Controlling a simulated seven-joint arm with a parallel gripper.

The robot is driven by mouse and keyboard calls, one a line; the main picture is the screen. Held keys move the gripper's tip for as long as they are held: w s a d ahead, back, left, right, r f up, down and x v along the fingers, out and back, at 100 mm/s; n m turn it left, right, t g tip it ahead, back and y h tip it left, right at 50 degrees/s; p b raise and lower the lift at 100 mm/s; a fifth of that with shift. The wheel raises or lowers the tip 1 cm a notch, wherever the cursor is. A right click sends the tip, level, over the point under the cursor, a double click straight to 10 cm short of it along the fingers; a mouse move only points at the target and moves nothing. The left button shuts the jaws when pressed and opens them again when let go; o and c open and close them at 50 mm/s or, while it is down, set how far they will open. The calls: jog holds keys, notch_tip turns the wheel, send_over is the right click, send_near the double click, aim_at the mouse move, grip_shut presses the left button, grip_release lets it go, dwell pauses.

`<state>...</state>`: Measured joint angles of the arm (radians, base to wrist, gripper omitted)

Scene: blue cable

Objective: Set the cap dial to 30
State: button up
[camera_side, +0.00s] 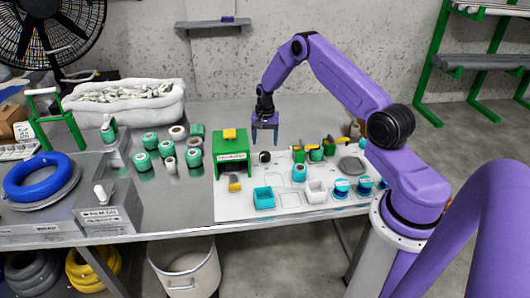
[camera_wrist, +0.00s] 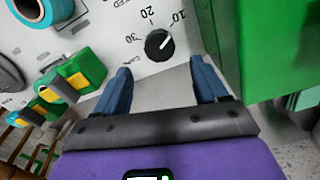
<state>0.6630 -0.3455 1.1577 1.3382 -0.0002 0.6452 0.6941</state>
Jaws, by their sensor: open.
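The cap dial is a small round black knob (camera_wrist: 159,45) on a white panel in the wrist view. The printed marks 30, 20 and 10 stand around it, with 30 to its left and 10 to its upper right. A thin pale line on the knob seems to point to the upper right, towards 10. In the side view the dial (camera_side: 264,157) is a dark knob beside the green box. My gripper (camera_side: 265,138) points down above the panel near the dial. Its blue fingers (camera_wrist: 161,70) are open and empty, with the dial just beyond the gap between them.
The green box (camera_side: 231,158) stands close to the dial's left; it fills the right of the wrist view (camera_wrist: 248,40). Green and yellow parts (camera_wrist: 72,78) lie on the other side. A teal bin (camera_side: 264,198) and a white bin (camera_side: 316,193) stand at the front.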

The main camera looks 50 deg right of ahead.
aim_at(265, 153)
notch_tip(265, 153, down, 7)
jog(key=shift+r, duration=0.2)
dwell(0.3)
jog(key=c, duration=1.1)
jog(key=shift+o, duration=0.2)
